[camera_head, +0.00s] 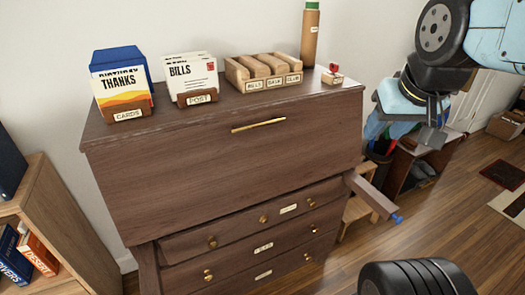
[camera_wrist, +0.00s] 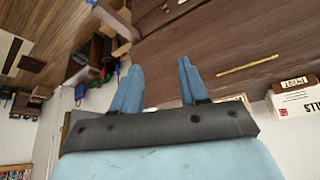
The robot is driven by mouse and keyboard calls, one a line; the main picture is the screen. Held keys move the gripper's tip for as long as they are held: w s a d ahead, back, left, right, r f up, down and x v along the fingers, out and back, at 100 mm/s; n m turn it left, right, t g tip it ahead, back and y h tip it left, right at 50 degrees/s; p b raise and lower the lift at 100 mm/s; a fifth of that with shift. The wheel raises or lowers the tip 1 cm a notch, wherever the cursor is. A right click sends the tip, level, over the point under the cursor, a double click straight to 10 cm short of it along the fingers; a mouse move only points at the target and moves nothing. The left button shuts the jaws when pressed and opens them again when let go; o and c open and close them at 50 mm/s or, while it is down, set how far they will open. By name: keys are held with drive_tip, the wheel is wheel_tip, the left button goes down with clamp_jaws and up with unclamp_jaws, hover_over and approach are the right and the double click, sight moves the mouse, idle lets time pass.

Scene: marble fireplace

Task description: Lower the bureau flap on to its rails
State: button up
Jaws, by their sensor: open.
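The dark wooden bureau's flap (camera_head: 225,160) is up, closing the sloping front. Its brass bar handle (camera_head: 258,125) is near the top edge; the handle also shows in the wrist view (camera_wrist: 248,64). A right rail (camera_head: 372,195) sticks out from below the flap, with a blue knob (camera_head: 397,219) on its end. On the left, a wooden piece (camera_head: 147,268) shows below the flap; I cannot tell if it is a pulled-out rail. My gripper (camera_wrist: 158,68) is open and empty, its two blue fingers apart from the handle. In the head view it is at the bureau's right, partly hidden.
On the bureau top stand a cards holder (camera_head: 128,115), a post holder (camera_head: 197,98), a wooden tray (camera_head: 265,85), a tall brown tube (camera_head: 310,38) and a small red-topped stamp (camera_head: 332,76). Drawers (camera_head: 265,247) are below. A bookshelf (camera_head: 55,225) is at left.

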drive_tip(key=shift+w+a+r, duration=0.1)
drive_tip(key=shift+c, duration=0.3)
drive_tip(key=r+n+g+y, duration=0.2)
drive_tip(key=n, duration=2.1)
hover_over(256, 125)
drive_tip(key=s+d, duration=0.2)
drive_tip(key=s, duration=0.2)
drive_tip(key=x, duration=1.3)
drive_tip(key=shift+s+d+f, duration=0.15)
drive_tip(key=shift+s+d, duration=0.1)
drive_tip(key=shift+d, duration=0.05)
clamp_jaws()
